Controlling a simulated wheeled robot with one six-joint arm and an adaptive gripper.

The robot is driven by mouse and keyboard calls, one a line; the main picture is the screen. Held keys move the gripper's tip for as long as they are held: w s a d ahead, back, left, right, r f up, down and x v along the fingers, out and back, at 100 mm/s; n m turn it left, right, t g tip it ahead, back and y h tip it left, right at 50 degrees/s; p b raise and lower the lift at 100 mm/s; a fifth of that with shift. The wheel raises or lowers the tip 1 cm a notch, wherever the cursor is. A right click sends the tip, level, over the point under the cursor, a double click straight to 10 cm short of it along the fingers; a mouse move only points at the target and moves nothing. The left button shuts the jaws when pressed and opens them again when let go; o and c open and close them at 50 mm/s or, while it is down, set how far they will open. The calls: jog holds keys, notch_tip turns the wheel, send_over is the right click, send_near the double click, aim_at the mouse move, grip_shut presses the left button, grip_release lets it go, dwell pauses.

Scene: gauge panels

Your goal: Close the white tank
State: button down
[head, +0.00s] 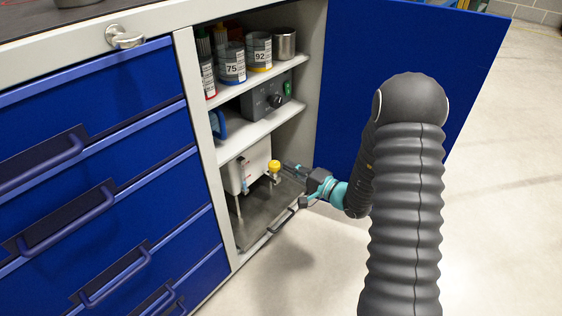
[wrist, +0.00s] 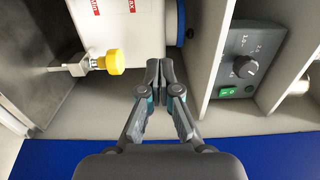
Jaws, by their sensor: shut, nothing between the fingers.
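The white tank (head: 248,158) stands on the bottom level of the open cabinet. It also shows in the wrist view (wrist: 115,40), with printed labels and its lower edge towards the left. A yellow knob (head: 274,165) sits on a valve at its front; in the wrist view the knob (wrist: 114,62) is on a metal fitting to the left of my fingers. My gripper (head: 292,168) is at the cabinet opening, just right of the knob. In the wrist view my gripper (wrist: 159,72) is shut and empty, its fingertips in front of the tank and apart from the knob.
A shelf (head: 270,124) above the tank carries a grey control box (head: 266,97) with a dial and green switch. Several cans (head: 231,62) stand on the upper shelf. The open blue door (head: 345,80) is at right, blue drawers (head: 100,180) at left.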

aim_at(255, 147)
jog(key=x, duration=1.2)
jog(key=shift+w+a, duration=0.25)
